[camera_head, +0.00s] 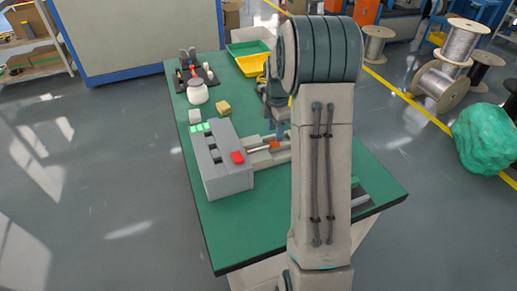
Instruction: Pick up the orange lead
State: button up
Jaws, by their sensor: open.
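The orange lead (274,145) shows as a small orange piece at the right side of the grey machine, lying between two pale blocks on the green table. A thin copper-coloured stretch runs from it toward the machine. My gripper (279,132) is open and points down just above and beside the orange lead. My own arm hides part of the gripper, so its fingers are small and hard to make out. I cannot tell whether they touch the lead.
The grey machine (228,178) with a red block (237,157) stands left of the lead. A white jar (197,92), yellow block (223,108), dark tool tray (196,76) and yellow bin (252,64) lie farther back. The table's front left is clear.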

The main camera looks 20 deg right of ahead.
aim_at(275, 142)
jog(key=f, duration=0.4)
jog(key=shift+w+a+f, duration=0.1)
jog(key=shift+a+f, duration=0.15)
jog(key=shift+f, duration=0.15)
grip_shut()
jog(key=shift+d+r, duration=0.35)
jog(key=d+r+p, duration=0.1)
jog(key=d+r, duration=0.2)
jog(key=d, duration=0.5)
jog(key=d+r+p, duration=0.1)
jog(key=d+r, duration=0.3)
jog(key=d, duration=0.4)
jog(key=shift+d+r, duration=0.15)
jog(key=shift+d, duration=0.25)
